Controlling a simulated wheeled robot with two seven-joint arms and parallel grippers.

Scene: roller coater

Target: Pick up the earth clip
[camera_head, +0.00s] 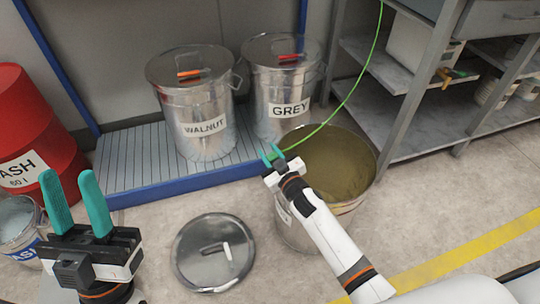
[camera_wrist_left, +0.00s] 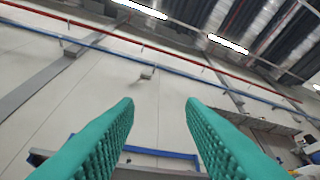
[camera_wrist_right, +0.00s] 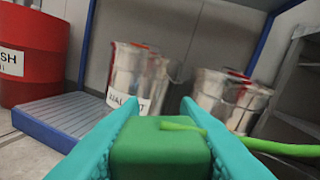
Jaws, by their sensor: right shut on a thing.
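The earth clip (camera_wrist_right: 160,148) is a green block with a bright green cable (camera_wrist_right: 285,148) coming off it in the right wrist view. My right gripper (camera_head: 270,153) is shut on it, with a teal finger on each side. In the head view the gripper is at the left rim of an open drum (camera_head: 357,196), and the clip is mostly hidden by the fingers. The cable (camera_head: 345,98) runs from there up and right out of the top of the picture. My left gripper (camera_head: 76,205) is open and empty at the lower left, fingers pointing up.
Lidded drums marked WALNUT (camera_head: 207,128) and GREY (camera_head: 287,107) stand on a blue-edged ribbed platform (camera_head: 125,170). A loose lid (camera_head: 185,262) lies on the floor. A red barrel (camera_head: 40,125) is at left, a metal shelf (camera_head: 425,135) at right.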

